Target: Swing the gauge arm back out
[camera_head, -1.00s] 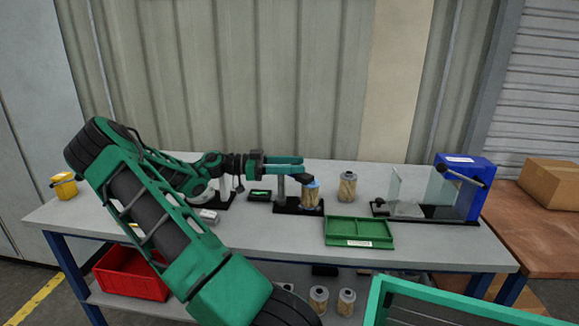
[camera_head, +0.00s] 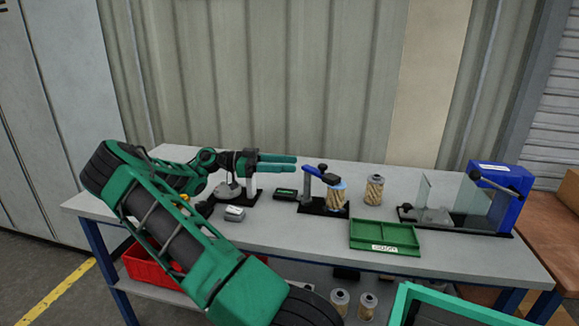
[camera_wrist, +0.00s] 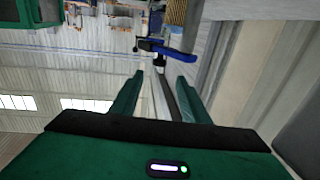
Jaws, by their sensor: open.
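The gauge stands on a black base (camera_head: 310,208) on the bench, with a grey post and a blue arm (camera_head: 317,173) that has black parts. The arm reaches right from the post towards the top of a pleated filter cartridge (camera_head: 337,198) on the same base. I cannot tell whether it touches the cartridge. My gripper (camera_head: 296,165) is open and empty, level, just left of the gauge with its fingers pointing at it. In the wrist view the blue arm (camera_wrist: 176,52) and its black knob lie just beyond the open fingertips (camera_wrist: 159,78).
A second cartridge (camera_head: 375,190) stands behind right of the gauge. A green tray (camera_head: 384,236) lies in front right. A glass-walled fixture with a blue box (camera_head: 508,200) is at the right end. A small black device (camera_head: 285,194) lies below my fingers.

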